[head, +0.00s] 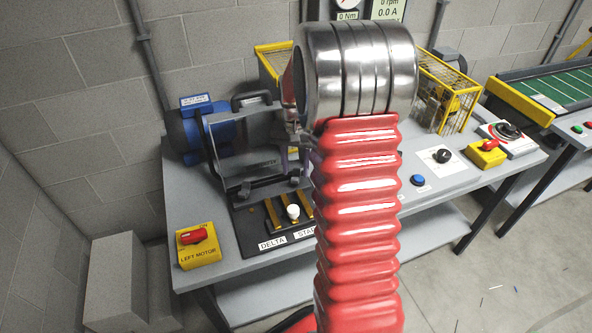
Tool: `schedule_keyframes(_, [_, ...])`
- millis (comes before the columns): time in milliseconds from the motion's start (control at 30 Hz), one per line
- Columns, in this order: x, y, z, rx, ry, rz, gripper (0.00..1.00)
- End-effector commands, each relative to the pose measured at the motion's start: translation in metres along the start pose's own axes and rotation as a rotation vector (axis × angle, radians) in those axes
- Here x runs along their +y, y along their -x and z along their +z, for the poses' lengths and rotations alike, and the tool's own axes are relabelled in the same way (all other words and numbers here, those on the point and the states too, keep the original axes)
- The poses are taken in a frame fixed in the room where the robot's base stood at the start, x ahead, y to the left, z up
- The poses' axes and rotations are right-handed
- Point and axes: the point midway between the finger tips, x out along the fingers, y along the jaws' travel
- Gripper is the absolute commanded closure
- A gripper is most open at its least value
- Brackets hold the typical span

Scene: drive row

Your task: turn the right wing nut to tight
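A grey upright guard frame (216,156) with a black handle (252,98) stands on the bench beside a blue motor (204,124). Two small dark fittings show low on its front, a left one (245,190) and a right one (294,179). They may be the wing nuts, but they are too small to tell their shape or how tight they are. The right fitting lies close beside my red-sleeved arm in the picture. My arm crosses the middle of the view and hides part of the bench.
The grey bench (450,181) carries a yellow left motor switch box (198,245), a white-knobbed selector (292,211), a blue button (417,180), a black knob (442,156) and a yellow box with a red switch (487,152). A yellow mesh cage (447,91) stands behind. Floor is open at right.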

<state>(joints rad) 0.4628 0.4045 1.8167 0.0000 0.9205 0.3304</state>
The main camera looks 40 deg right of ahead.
Motion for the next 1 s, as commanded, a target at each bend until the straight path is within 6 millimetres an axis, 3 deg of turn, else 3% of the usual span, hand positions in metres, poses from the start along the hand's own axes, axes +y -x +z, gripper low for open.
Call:
schedule_keyframes(600, [0.0,0.104,-0.001,0.005,0.0,-0.002,0.62])
schedule_keyframes(800, [0.0,0.12,0.0,0.003,-0.001,-0.001,0.62])
schedule_keyframes(1000, [0.0,0.122,0.0,0.002,-0.001,-0.001,0.62])
